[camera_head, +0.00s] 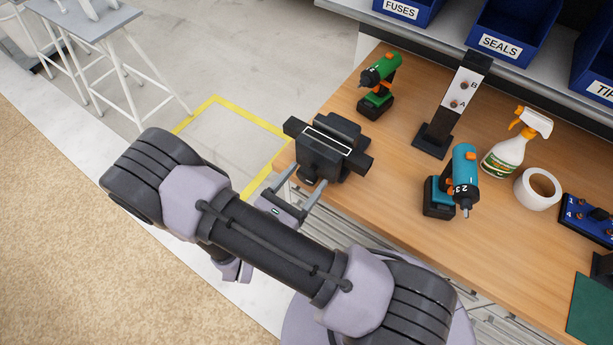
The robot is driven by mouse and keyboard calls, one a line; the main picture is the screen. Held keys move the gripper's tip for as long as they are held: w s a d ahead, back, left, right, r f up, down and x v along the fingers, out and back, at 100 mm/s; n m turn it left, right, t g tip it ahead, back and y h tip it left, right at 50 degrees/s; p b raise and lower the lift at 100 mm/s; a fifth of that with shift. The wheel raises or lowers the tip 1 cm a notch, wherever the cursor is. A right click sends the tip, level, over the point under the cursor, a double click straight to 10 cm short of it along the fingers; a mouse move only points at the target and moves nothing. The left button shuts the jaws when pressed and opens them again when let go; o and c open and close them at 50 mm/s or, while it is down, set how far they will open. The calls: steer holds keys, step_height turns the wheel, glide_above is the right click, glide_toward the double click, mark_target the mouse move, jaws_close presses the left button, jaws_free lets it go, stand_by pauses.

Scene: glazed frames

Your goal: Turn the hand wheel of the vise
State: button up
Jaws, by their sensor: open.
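The dark grey vise (335,143) sits at the left front corner of the wooden bench, with a white outline on its top. A small dark round part, seemingly its hand wheel (307,179), shows low on the vise's near side, mostly hidden. My gripper (304,181) is open, its two grey fingers pointing at this near side. The fingertips appear on either side of the round part. I cannot tell whether they touch it or how deep they reach.
On the wooden bench (400,190) stand a green drill (379,84), a teal drill (461,177), a dark post (459,104), a spray bottle (513,142) and a tape roll (538,189). Blue bins (505,35) line the shelf behind. A stool (95,30) stands on the floor, far left.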

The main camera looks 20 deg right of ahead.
steer(key=shift+w+d, duration=0.4)
steer(key=shift+d, duration=0.1)
steer(key=c, duration=1.3)
steer(key=shift+c, duration=0.2)
